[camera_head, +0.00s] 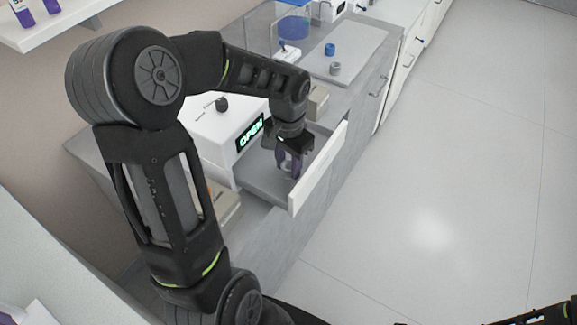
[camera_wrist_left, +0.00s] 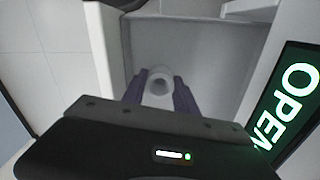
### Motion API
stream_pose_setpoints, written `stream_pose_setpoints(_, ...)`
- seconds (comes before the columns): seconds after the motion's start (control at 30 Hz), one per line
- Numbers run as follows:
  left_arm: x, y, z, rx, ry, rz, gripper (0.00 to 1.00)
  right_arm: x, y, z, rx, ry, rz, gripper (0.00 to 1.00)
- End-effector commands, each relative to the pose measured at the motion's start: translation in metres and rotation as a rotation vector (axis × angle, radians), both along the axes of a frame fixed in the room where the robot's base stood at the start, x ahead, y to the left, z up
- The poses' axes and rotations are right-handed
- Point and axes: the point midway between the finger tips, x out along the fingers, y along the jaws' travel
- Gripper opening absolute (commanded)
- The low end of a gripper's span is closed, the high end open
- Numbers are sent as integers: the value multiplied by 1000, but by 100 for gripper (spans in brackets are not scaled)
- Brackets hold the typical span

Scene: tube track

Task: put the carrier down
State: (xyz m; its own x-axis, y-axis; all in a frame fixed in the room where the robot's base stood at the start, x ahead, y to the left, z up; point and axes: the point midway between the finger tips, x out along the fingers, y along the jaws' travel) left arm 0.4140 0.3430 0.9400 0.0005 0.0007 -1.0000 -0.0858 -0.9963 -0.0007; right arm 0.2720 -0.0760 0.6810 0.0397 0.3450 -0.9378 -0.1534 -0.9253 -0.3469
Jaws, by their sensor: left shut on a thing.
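My left gripper (camera_head: 290,168) reaches down into the open drawer of the white machine. Its purple fingers are shut on the carrier (camera_wrist_left: 160,80), a small pale cylinder with a round hole in its top, seen between the fingers in the left wrist view. The carrier is upright over the grey drawer floor (camera_wrist_left: 190,42); whether it touches the floor I cannot tell. In the head view the gripper mostly hides it. A dark end of my right arm (camera_head: 535,314) shows at the bottom right corner, its fingers out of sight.
The white machine (camera_head: 215,130) shows a green OPEN sign (camera_head: 251,133). The drawer's white front panel (camera_head: 322,168) juts past the counter edge. Behind lie a blue cap (camera_head: 330,49) and a grey ring (camera_head: 335,69) on a grey mat (camera_head: 362,52). Open floor lies right.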

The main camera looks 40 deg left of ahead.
Motion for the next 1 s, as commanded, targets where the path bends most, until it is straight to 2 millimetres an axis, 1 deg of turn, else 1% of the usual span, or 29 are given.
stream_pose_setpoints(0.03,-1,-1,-7,-2,5,0,0,0,0,2,-1,0,0,0)
stream_pose_setpoints(0.13,-1,0,-14,-2,2,1,0,0,0,2,-1,1,-1,0)
stream_pose_setpoints(0.37,0,0,-15,-1,0,1,0,0,0,2,-1,1,-1,0)
stream_pose_setpoints(0.5,0,0,-19,-1,0,1,0,0,0,-2,0,0,0,0)
stream_pose_setpoints(0.53,0,0,-18,-1,0,0,36,0,0,-1,0,0,0,0)
stream_pose_setpoints(0.77,0,0,-18,-1,0,1,55,0,0,0,0,0,0,0)
stream_pose_setpoints(0.8,0,0,-18,-1,0,1,57,0,0,0,0,0,0,0)
stream_pose_setpoints(1.0,0,0,-17,-1,0,1,57,0,0,0,0,0,0,0)
